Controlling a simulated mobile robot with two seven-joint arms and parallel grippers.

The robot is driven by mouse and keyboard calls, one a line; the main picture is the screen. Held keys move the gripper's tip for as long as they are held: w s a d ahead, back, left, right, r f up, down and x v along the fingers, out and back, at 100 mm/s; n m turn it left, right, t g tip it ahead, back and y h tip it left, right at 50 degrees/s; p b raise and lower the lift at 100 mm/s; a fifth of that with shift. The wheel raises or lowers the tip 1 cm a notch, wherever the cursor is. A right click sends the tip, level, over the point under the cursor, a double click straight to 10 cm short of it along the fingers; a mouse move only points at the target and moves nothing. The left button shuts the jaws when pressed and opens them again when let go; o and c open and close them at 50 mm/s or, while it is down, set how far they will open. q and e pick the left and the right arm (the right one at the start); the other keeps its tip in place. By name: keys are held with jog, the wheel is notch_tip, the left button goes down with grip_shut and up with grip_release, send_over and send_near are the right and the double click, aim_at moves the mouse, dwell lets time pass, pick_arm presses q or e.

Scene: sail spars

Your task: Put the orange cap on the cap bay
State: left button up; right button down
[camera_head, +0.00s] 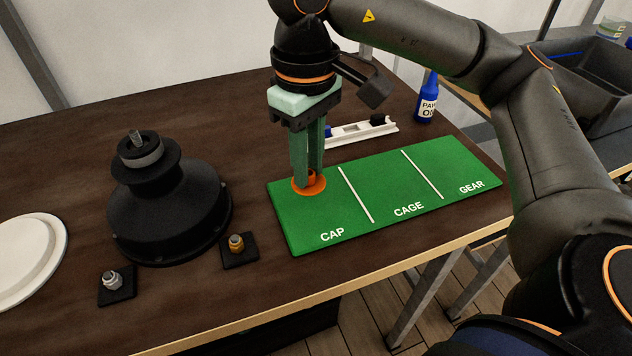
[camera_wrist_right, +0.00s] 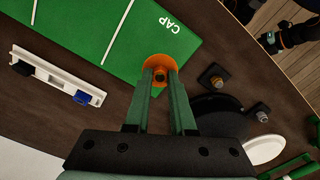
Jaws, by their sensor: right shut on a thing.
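The orange cap (camera_head: 309,187) is at the upper left part of the CAP section of the green mat (camera_head: 331,220). It also shows in the right wrist view (camera_wrist_right: 159,63), at the edge of the mat's CAP end. My right gripper (camera_head: 309,178) points down over the cap and is shut on its raised middle. The cap's flange lies flat at mat level; whether it touches the mat I cannot tell for sure. The cap bay is the left section, marked CAP, bounded by a white line.
A black winch-like body (camera_head: 165,205) stands left of the mat, with two small black plates with fittings (camera_head: 239,250) (camera_head: 116,284) before it. A white disc (camera_head: 25,260) lies far left. A white rail tool (camera_head: 362,132) and a blue bottle (camera_head: 427,100) are behind the mat.

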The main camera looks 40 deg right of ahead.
aim_at(316, 200)
jog(key=shift+w+d+f, duration=0.25)
jog(key=shift+d+f, duration=0.15)
jog(key=shift+f, duration=0.2)
jog(key=shift+w+d+f, duration=0.25)
jog(key=shift+d+f, duration=0.15)
jog(key=shift+f, duration=0.2)
jog(key=f, duration=0.3)
jog(key=shift+w+d+f, duration=0.1)
jog(key=shift+w+d, duration=0.05)
jog(key=shift+d, duration=0.15)
jog(key=shift+f, duration=0.25)
jog(key=shift+f+b, duration=0.2)
jog(key=shift+b, duration=0.15)
jog(key=c, duration=0.8)
grip_release()
jog(key=shift+o, duration=0.2)
jog(key=shift+r, duration=0.15)
